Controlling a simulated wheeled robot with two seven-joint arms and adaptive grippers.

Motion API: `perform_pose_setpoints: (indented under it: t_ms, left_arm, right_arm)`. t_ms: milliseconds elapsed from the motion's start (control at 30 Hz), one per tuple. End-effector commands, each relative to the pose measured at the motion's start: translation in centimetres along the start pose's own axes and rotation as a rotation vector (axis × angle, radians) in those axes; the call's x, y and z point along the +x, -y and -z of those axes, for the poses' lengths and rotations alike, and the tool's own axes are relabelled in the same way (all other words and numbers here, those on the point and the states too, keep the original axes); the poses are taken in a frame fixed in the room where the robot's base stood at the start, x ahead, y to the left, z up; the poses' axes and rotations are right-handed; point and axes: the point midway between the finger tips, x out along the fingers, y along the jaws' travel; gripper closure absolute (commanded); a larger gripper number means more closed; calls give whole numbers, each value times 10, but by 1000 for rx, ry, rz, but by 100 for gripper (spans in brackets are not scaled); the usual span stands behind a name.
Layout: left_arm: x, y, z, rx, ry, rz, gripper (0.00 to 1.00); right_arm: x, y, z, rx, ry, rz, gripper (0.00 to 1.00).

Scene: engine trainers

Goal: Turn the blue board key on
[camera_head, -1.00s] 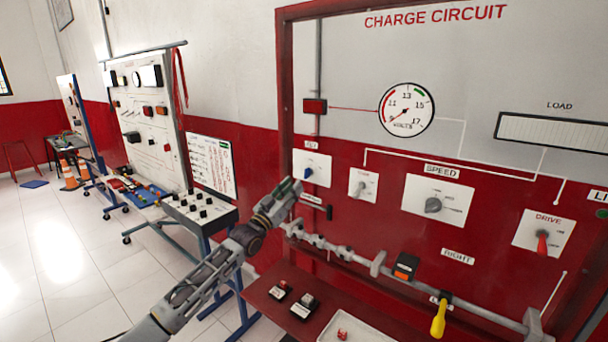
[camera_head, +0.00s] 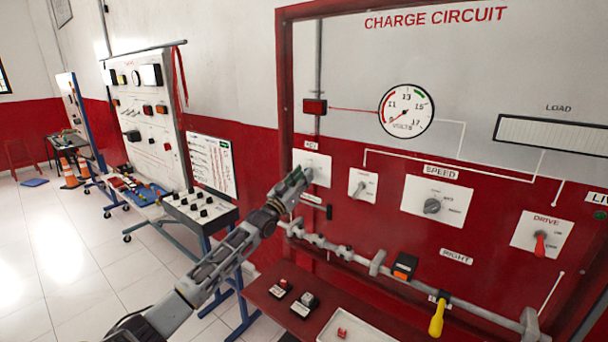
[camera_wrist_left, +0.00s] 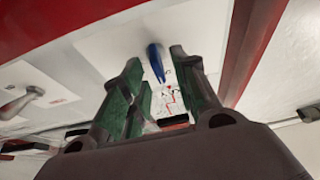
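The blue board key (camera_wrist_left: 155,62) stands out from its white plate (camera_head: 318,162) under the small KEY label on the red board. In the head view my left gripper (camera_head: 303,175) is at this plate and hides the key. In the left wrist view its two green-padded fingers are apart, and the key shows in the gap between their tips. I see no clear contact between the fingers and the key. The key's exact turn angle is hard to read. My right gripper is not in view.
A grey knob (camera_head: 362,188) on another plate is close to the right of the key plate. The SPEED knob (camera_head: 432,206) and red DRIVE lever (camera_head: 540,243) are further right. A grey rail (camera_head: 330,247) runs below. Open floor lies left.

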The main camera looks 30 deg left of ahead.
Motion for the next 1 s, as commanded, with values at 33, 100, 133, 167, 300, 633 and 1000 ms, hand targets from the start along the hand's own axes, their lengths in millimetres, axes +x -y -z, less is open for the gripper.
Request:
perform_pose_setpoints:
  t_ms: [33, 100, 133, 167, 300, 633, 1000]
  left_arm:
    - [4, 0, 2, 0, -2, 0, 71]
    - [6, 0, 1, 0, -1, 0, 71]
    - [8, 0, 1, 0, 0, 0, 71]
    - [9, 0, 1, 0, -1, 0, 71]
    - [12, 0, 1, 0, -1, 0, 71]
    - [12, 0, 0, 0, 0, 0, 71]
    - [12, 0, 1, 1, -1, 0, 100]
  right_arm:
    - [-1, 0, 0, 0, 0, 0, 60]
    - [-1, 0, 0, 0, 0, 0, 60]
    - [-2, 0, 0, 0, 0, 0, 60]
    - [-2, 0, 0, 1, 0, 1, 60]
    - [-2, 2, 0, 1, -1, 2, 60]
    - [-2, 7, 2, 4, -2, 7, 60]
    - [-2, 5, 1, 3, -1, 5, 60]
